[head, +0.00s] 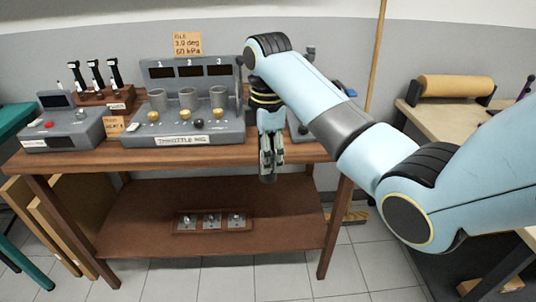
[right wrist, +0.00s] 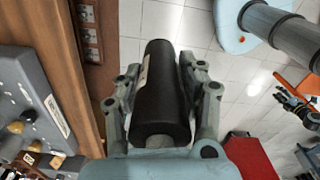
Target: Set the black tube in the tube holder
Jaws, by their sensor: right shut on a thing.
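The black tube (right wrist: 160,95) lies lengthwise between the fingers of my right gripper in the right wrist view, with a pale label on its side. My right gripper (right wrist: 160,100) is shut on it. In the head view my right gripper (head: 270,158) points down just in front of the bench's front edge, right of the throttle rig. The tube is mostly hidden by the fingers there. I cannot tell which thing is the tube holder; a grey fixture (head: 298,132) is partly hidden behind my right arm. My left gripper is not in view.
The throttle rig (head: 190,130) with three grey cylinders stands on the wooden bench (head: 75,160). Left of it are a grey box (head: 65,130) and a rack with three black-handled tools (head: 95,78). The lower shelf (head: 150,205) holds a small tray (head: 180,229).

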